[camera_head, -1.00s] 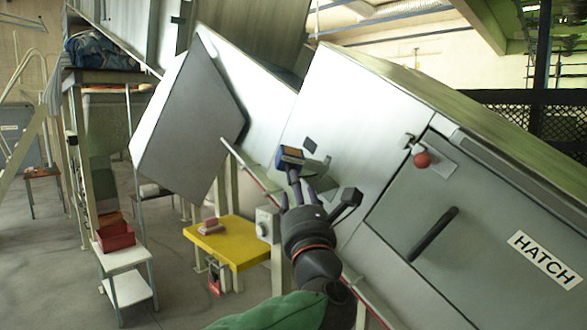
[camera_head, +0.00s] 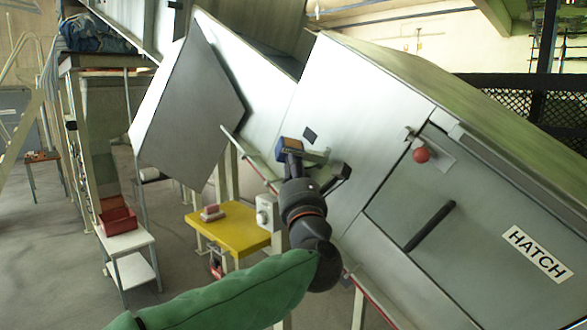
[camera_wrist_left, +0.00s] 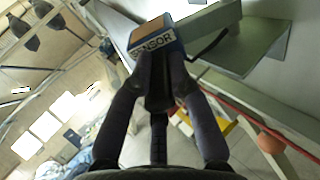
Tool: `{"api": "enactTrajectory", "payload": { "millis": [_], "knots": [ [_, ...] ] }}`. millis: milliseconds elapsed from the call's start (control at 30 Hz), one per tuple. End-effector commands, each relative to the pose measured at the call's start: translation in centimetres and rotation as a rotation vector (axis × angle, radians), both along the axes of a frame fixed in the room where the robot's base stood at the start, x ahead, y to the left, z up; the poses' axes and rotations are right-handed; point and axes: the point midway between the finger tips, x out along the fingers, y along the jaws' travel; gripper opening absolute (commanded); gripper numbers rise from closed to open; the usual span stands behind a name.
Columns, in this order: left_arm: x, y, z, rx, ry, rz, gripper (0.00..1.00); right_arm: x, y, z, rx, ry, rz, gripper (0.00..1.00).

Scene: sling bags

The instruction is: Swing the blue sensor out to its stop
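The blue sensor (camera_head: 288,150) is a small box with a tan top, at the sloping white machine's left edge. In the wrist view it is close up, its SENSOR label (camera_wrist_left: 153,44) facing me. A grey-green bracket (camera_head: 316,155) is beside it in the head view. My left gripper (camera_head: 291,168) is right at the sensor. In the wrist view its dark fingers (camera_wrist_left: 163,72) converge on the sensor's near face, overlapping its lower edge. Whether they grip it or only touch it cannot be made out. My right gripper is not in view.
The HATCH panel (camera_head: 480,215) with a black handle (camera_head: 430,226) and red knob (camera_head: 421,155) lies to the right. A red-edged rail runs below the sensor. A yellow table (camera_head: 240,232) and a white stand with a red bin (camera_head: 117,221) are lower left.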

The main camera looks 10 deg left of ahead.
Motion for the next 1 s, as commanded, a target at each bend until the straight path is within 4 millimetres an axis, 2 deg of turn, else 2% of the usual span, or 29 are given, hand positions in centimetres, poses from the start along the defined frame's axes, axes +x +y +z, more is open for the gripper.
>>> {"api": "enactTrajectory", "payload": {
  "millis": [367,800,1000],
  "knots": [
    [-0.3,0.0,0.3,-0.012,-0.021,0.025,0.00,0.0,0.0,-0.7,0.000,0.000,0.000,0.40],
    [-1.3,-2.1,-1.4,-0.086,-0.116,0.233,0.00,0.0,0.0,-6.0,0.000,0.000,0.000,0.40],
    [-1.6,-3.4,-1.8,-0.130,-0.172,0.359,0.00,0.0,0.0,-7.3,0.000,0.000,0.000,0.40]
  ]
}}
